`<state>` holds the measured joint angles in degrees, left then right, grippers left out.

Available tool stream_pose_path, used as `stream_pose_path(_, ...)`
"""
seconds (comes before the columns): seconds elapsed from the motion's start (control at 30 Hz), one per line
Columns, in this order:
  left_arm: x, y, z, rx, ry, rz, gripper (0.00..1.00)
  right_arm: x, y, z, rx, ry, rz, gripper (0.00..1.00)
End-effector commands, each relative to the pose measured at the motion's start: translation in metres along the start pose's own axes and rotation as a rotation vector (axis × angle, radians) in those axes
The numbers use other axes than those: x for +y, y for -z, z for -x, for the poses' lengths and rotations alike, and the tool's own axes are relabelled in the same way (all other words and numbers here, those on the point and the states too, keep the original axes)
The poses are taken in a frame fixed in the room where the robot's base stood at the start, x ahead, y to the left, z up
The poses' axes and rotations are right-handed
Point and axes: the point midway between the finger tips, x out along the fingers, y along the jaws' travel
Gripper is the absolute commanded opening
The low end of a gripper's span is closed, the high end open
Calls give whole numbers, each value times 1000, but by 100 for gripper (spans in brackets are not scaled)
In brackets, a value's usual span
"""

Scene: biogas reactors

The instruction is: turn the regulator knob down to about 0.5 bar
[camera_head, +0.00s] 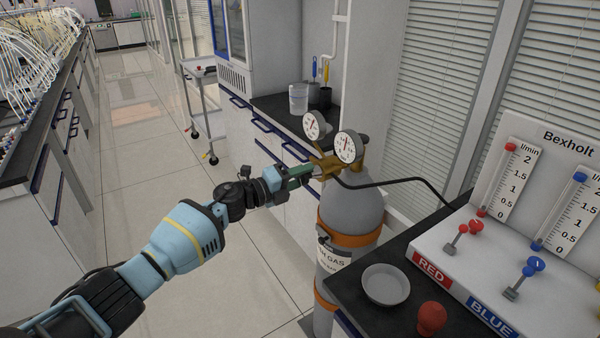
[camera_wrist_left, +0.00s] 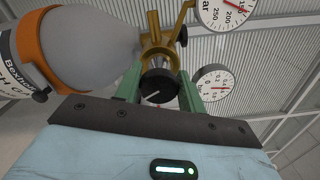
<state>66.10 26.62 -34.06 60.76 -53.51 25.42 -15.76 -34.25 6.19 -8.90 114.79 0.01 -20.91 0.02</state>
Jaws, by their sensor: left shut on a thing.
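The brass regulator (camera_head: 326,164) sits on top of a grey gas cylinder (camera_head: 352,200) and carries two round gauges. One gauge (camera_head: 314,125) is at the left and the other (camera_head: 348,147) at the right; their needles are too small to read surely. My left gripper (camera_head: 308,172) reaches in from the left. In the left wrist view its green fingers (camera_wrist_left: 158,85) are shut on the black regulator knob (camera_wrist_left: 157,88), one on each side. The knob has a white pointer line. The low-range gauge (camera_wrist_left: 215,84) and the high-range gauge (camera_wrist_left: 228,12) also show there.
A flowmeter panel (camera_head: 540,180) with red and blue valves stands on the dark bench at the right. A grey dish (camera_head: 386,284) and a red object (camera_head: 431,318) lie in front of it. A black hose (camera_head: 400,180) runs from the regulator to the panel. Orange straps (camera_head: 350,239) hold the cylinder.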

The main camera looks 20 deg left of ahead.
Motion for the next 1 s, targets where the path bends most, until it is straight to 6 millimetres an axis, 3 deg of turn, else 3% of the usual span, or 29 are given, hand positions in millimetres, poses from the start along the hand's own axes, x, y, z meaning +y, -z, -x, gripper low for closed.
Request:
stream_pose_path(0.3, 0, 0, 0, 2, 1, 94, 17, 1, 2, 5, 1, -1, 3, 36)
stream_pose_path(0.77, 1, 1, 0, 2, 0, 104, 17, 1, 3, 4, 3, -2, 4, 36)
stream_pose_path(0.8, 1, 1, 0, 2, 0, 104, 43, 2, 4, 4, 4, -2, 4, 36)
stream_pose_path(0.9, 1, 1, 0, 2, 0, 104, 56, 2, 6, 3, 8, -3, 5, 36)
stream_pose_path(1.0, 1, 1, 0, 1, 0, 104, 56, 2, 8, 2, 12, -3, 5, 36)
